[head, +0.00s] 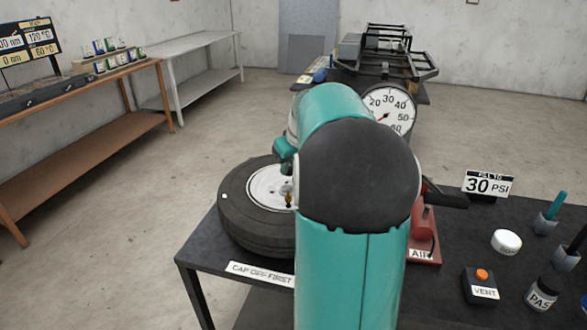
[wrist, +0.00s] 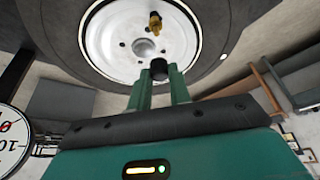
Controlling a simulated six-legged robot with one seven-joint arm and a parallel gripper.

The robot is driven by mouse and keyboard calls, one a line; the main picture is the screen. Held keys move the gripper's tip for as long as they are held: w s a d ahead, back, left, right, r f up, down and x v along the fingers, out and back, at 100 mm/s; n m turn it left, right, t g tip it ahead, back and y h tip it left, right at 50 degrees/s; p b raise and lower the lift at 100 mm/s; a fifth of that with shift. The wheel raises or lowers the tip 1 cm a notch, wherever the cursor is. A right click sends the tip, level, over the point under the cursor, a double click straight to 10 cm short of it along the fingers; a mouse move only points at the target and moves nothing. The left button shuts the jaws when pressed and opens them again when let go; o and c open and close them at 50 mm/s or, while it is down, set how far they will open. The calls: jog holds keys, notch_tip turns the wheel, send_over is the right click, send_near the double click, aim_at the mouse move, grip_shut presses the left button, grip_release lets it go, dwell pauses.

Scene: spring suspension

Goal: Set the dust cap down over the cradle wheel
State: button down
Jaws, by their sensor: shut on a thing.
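The cradle wheel (head: 240,222), a black tyre with a pale rim, lies flat on the dark table's left corner; its rim (wrist: 105,40) fills the top of the wrist view. A brass valve (head: 288,198) stands on the rim and also shows in the wrist view (wrist: 155,22). My gripper (wrist: 159,88) is shut on a small black piece, which looks like the dust cap (wrist: 158,69). In the wrist view the cap appears in front of the rim, near the hub hole and apart from the valve. In the head view my arm hides the cap and the wheel's right side.
A red air unit (head: 424,235), a vent button box (head: 481,284), a white round disc (head: 506,241) and a labelled bottle (head: 541,294) stand right of my arm. A pressure gauge (head: 389,106) is behind. The floor left of the wheel is clear.

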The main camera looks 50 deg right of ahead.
aim_at(288, 192)
jog(key=shift+w+f, duration=0.1)
jog(key=shift+a, duration=0.1)
jog(key=shift+f, duration=2.55)
jog(key=shift+f, duration=1.15)
jog(key=c, duration=1.2)
grip_release()
